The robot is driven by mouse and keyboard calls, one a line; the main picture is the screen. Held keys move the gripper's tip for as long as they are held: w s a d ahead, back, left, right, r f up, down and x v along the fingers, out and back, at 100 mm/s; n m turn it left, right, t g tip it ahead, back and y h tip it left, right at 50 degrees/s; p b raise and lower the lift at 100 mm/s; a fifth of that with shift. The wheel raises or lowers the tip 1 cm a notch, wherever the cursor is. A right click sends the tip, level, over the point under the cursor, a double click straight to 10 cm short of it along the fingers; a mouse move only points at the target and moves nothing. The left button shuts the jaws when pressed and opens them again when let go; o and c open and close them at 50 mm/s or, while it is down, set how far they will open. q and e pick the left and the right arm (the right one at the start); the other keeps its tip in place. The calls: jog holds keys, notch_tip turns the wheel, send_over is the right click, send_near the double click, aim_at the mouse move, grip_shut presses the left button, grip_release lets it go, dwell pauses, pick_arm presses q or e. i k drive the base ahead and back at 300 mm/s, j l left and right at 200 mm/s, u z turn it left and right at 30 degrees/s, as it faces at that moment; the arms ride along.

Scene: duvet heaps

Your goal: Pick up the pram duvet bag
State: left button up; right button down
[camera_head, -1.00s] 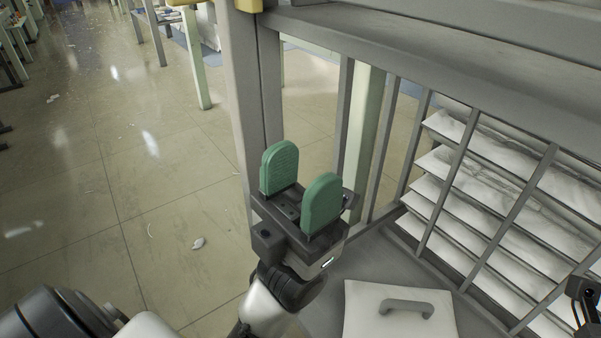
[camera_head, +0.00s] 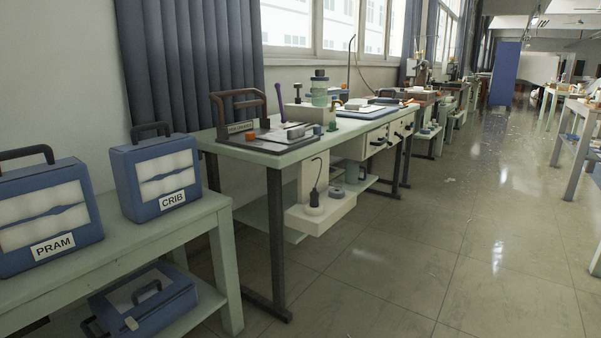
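The pram duvet bag (camera_head: 48,213) is a blue case with a dark top handle, two white padded panels and a label reading PRAM. It stands upright on a pale green bench (camera_head: 160,236) at the left, cut off by the picture's left edge. Neither of my grippers is in view.
A similar blue bag labelled CRIB (camera_head: 157,175) stands just right of it. Another blue case (camera_head: 142,303) lies on the bench's lower shelf. A long workbench (camera_head: 262,156) with tools runs along the wall. The tiled floor (camera_head: 400,260) at the right is open.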

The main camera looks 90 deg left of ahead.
aim_at(49, 209)
jog(key=u, duration=2.05)
